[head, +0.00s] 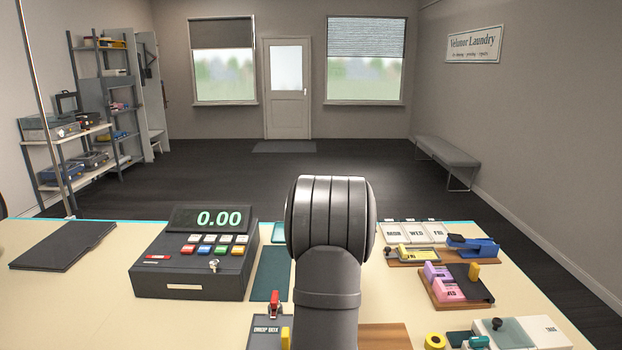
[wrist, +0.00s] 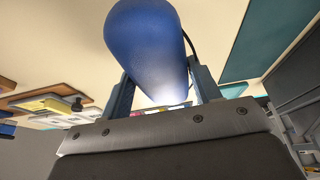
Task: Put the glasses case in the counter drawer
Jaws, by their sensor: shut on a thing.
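In the wrist view, a smooth blue rounded object (wrist: 147,45), which looks like the glasses case, sits between the fingers of my gripper (wrist: 162,86). The gripper is shut on it, with one finger on each side. The cream counter shows behind it. In the head view my own arm fills the centre and hides the gripper and the case. No counter drawer can be made out in either view.
A till (head: 195,260) stands left of my arm on the counter (head: 80,300), beside a teal mat (head: 271,273). A drop box (head: 266,333) is at the front. A blue stapler (head: 473,245) and pink blocks on a wooden tray (head: 455,300) are right. A dark folder (head: 63,245) lies far left.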

